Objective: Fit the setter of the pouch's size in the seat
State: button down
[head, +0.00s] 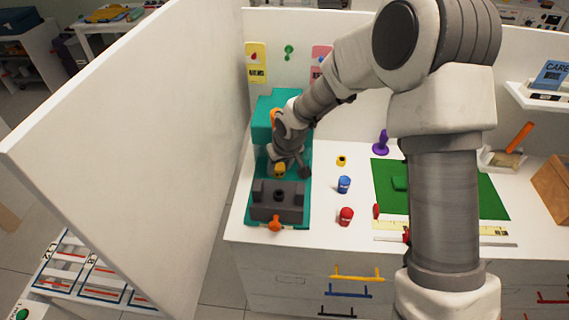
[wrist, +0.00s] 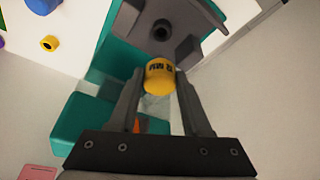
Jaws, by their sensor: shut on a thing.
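My gripper (wrist: 158,82) is shut on a yellow cylindrical setter (wrist: 160,74) with a dark marking that seems to end in "MM". In the head view my gripper (head: 284,166) holds the yellow setter (head: 280,171) over the teal press, just behind the dark grey seat block (head: 264,205). The block has a round dark hole (head: 279,195) on top, which also shows in the wrist view (wrist: 162,30). The setter looks apart from the hole; its exact height is unclear. Blue (head: 344,184) and red (head: 346,216) setters stand on the counter. I cannot pick out the pouch for sure.
The teal press (head: 273,108) rises behind the seat. A small yellow ring-like piece (head: 341,160) and a purple stamp-like piece (head: 380,142) stand right of it. A green mat (head: 455,185) lies farther right. The white wardrobe door (head: 130,130) stands close on the left.

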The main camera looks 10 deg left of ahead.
aim_at(281, 177)
jog(key=shift+f, duration=0.1)
notch_tip(281, 177, down, 6)
jog(key=b, duration=0.5)
jog(key=shift+b, duration=0.4)
jog(key=shift+f+b, duration=1.5)
jog(key=shift+b, duration=0.6)
dwell(1.5)
jog(key=shift+c, duration=1.4)
grip_release()
jog(key=p+v, duration=0.1)
jog(key=v, duration=1.6)
jog(key=shift+r, duration=0.3)
jog(key=shift+s, duration=0.1)
